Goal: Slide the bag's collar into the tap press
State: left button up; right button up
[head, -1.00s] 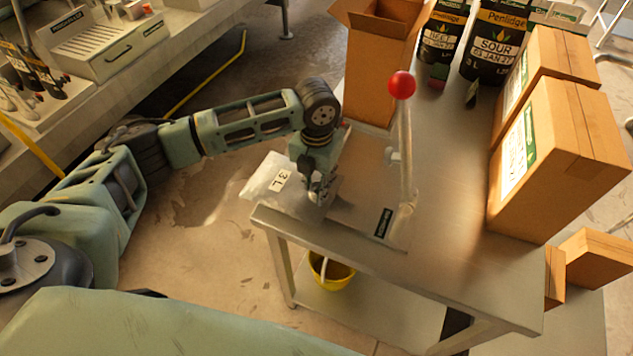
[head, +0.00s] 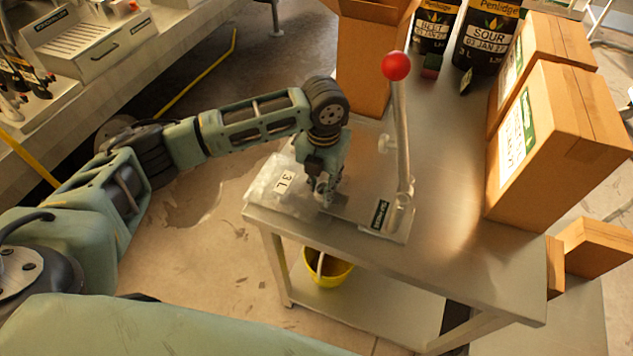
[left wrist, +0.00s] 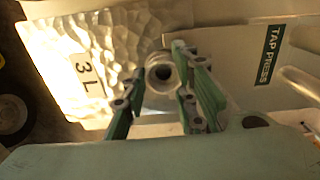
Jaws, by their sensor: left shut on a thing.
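The clear, crinkled bag (head: 268,184) with a "3 L" label is at the left edge of the steel table. It also shows in the left wrist view (left wrist: 120,38). My left gripper (head: 325,195) is shut on the bag's collar. In the left wrist view its two green fingers (left wrist: 160,88) stand either side of the round collar (left wrist: 160,73). The tap press has a flat base plate (head: 402,225) with a "TAP PRESS" label (left wrist: 269,55) and an upright lever (head: 400,130) topped by a red ball (head: 397,66). The collar is left of the lever; the gripper hides it in the head view.
An open cardboard box (head: 365,65) stands behind the press. Printed pouches (head: 487,40) stand at the back, and closed cartons (head: 560,140) at the right. A yellow bucket (head: 328,270) is on the lower shelf. The table (head: 450,215) is clear right of the press.

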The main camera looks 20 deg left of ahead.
pick_arm(q)
jog(key=shift+d, duration=0.75)
jog(key=shift+d+r, duration=0.1)
jog(key=shift+d, duration=0.05)
jog(key=shift+s+d+p, duration=0.1)
jog(key=shift+d+p, duration=0.5)
jog(key=shift+d, duration=0.75)
jog(key=o, duration=1.2)
notch_tip(320, 180, up, 12)
